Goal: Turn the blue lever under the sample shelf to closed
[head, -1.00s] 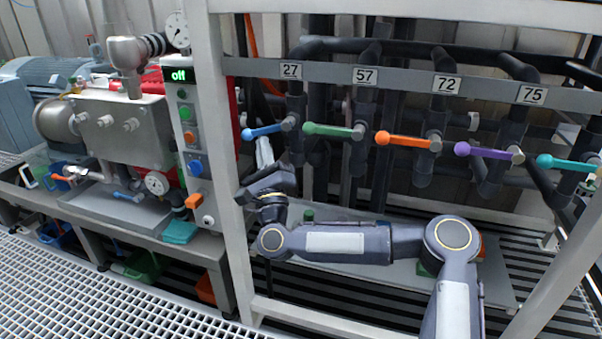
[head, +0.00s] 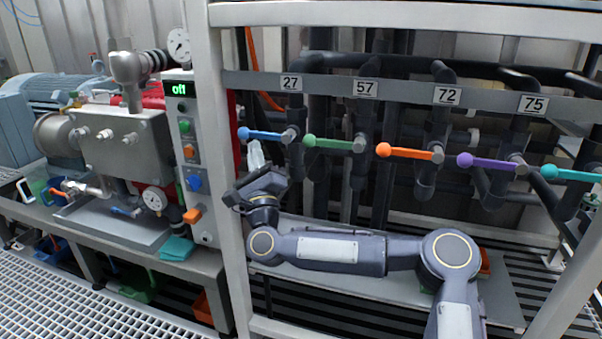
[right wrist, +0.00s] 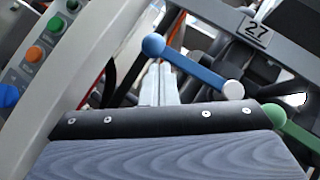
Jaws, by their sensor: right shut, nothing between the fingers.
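The blue lever (head: 262,134) is below the number plate 27 (head: 292,83) on the frame. It lies nearly level, its round knob to the left and its pivot on the pipe to the right. In the right wrist view the blue lever (right wrist: 190,64) slants past the fingertips. My right gripper (head: 256,152) is just below the lever, pointing up, fingers shut and empty. Its fingers also show in the right wrist view (right wrist: 160,82), close to the lever; whether they touch it I cannot tell. My left gripper is out of view.
Green (head: 333,143), orange (head: 408,152), purple (head: 490,162) and teal (head: 572,174) levers continue rightward. A white frame post (head: 213,120) and a control box (head: 187,150) stand just left of my gripper. Another small blue handle (head: 125,211) is at the pump.

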